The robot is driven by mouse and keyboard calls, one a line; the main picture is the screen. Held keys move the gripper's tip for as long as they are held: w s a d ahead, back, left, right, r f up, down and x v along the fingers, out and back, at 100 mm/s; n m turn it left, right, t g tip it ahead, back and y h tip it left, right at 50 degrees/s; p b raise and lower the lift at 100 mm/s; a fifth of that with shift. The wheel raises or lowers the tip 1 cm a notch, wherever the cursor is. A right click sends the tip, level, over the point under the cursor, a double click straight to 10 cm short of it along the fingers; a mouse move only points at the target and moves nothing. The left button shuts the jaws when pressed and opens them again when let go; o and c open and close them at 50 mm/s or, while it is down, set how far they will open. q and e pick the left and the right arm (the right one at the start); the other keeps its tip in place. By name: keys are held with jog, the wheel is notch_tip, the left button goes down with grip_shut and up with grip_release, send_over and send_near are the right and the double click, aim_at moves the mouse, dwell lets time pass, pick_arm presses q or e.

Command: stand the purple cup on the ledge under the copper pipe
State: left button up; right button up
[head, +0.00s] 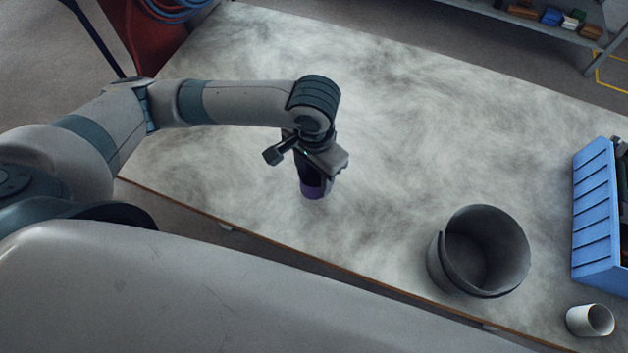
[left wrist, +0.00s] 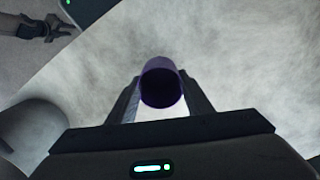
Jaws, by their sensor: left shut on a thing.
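The purple cup (head: 314,188) is under my left gripper (head: 314,180) in the head view, near the front edge of the table. In the left wrist view the purple cup (left wrist: 161,84) sits between the two fingers of my left gripper (left wrist: 160,100), its dark open mouth facing the camera. The gripper is shut on the cup. In the head view the gripper hides most of the cup, and I cannot tell whether its base touches the table. Neither the copper pipe nor a ledge under it can be made out. My right gripper is not in the head view.
The grey mottled table (head: 400,110) is mostly clear around the cup. A dark grey round bin (head: 436,268) stands at the front right. A white cup (head: 578,320) lies near the right corner, and a blue crate (head: 592,220) stands at the right edge. A shelf (head: 500,22) is behind.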

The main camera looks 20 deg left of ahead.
aim_at(314, 184)
pick_arm(q)
notch_tip(314, 184, down, 4)
jog(key=shift+r+p, duration=0.25)
jog(key=shift+p, duration=0.3)
jog(key=shift+f, duration=0.25)
jog(key=o, duration=1.1)
jog(key=shift+f, duration=0.15)
jog(key=shift+r+b, duration=1)
jog(key=shift+r, duration=5.2)
